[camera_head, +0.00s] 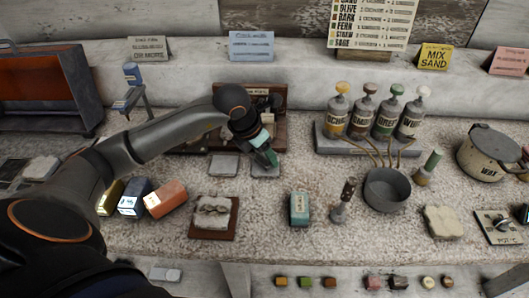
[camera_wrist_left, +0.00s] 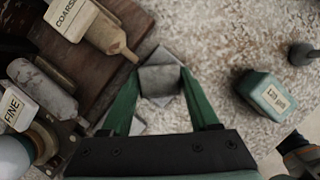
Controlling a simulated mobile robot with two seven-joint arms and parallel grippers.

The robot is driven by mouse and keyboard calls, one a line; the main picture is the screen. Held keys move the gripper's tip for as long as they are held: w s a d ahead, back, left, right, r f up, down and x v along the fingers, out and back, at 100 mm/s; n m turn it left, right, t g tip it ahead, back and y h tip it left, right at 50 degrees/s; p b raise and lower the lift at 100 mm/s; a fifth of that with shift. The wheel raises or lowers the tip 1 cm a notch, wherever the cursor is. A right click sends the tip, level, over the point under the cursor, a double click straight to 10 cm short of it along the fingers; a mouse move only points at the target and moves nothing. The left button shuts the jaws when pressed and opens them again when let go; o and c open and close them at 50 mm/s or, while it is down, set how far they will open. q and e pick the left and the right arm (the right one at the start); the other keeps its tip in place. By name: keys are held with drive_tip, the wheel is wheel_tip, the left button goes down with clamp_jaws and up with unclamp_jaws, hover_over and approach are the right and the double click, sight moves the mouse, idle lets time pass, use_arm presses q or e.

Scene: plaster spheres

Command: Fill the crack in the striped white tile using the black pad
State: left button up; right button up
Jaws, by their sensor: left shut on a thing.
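My left gripper (camera_head: 268,160) reaches over the middle of the counter. In the left wrist view its green fingers (camera_wrist_left: 160,85) are closed on the sides of a small dark grey pad (camera_wrist_left: 160,80). A flat grey plate (camera_head: 265,172) lies under the fingertips; I cannot tell whether the pad touches it. The pad is mostly hidden by the fingers in the head view. A pale tile (camera_head: 212,207) with dark crack-like marks rests on a brown board (camera_head: 212,236), left of centre and nearer the front. My right gripper is not in view.
Another grey plate (camera_head: 223,165) lies just left of the gripper. A teal block (camera_head: 300,209), a grey bowl (camera_head: 386,190) with sticks and a pale slab (camera_head: 441,222) stand to the right. Labelled bottles (camera_head: 361,117) stand behind. Coloured blocks (camera_head: 166,199) lie beside my left arm.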

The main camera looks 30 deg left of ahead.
use_arm(q)
drive_tip(key=shift+f+b, duration=0.65)
idle(1.9)
drive_tip(key=shift+r+p, duration=2.3)
drive_tip(key=shift+r, duration=1.35)
